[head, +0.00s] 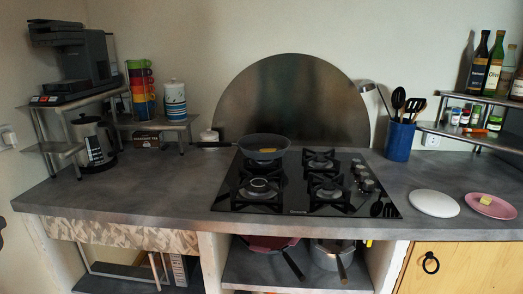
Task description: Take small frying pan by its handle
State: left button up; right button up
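A dark frying pan (263,143) sits on the rear left burner of the black gas hob (285,200). Its dark handle (214,145) points left, past the hob's edge and over the grey counter. Something small and yellow (267,150) shows in the pan. A second, dark red pan (268,243) is on the shelf under the counter, its handle (293,265) pointing toward the front; the counter partly hides it. Neither of my grippers is in view.
A small white-lidded item (209,136) stands close behind the pan's handle. The counter (150,185) left of the hob is clear in front. A saucepan (332,255) is on the lower shelf. A blue utensil holder (399,142) and a white plate (434,203) are at right.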

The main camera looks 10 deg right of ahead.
aim_at(251, 145)
jog(key=i+j, duration=0.35)
jog(key=j, duration=0.2)
jog(key=i+j, duration=0.35)
jog(key=j, duration=0.2)
jog(key=i+j, duration=0.35)
jog(key=j, duration=0.15)
jog(key=j+u, duration=0.05)
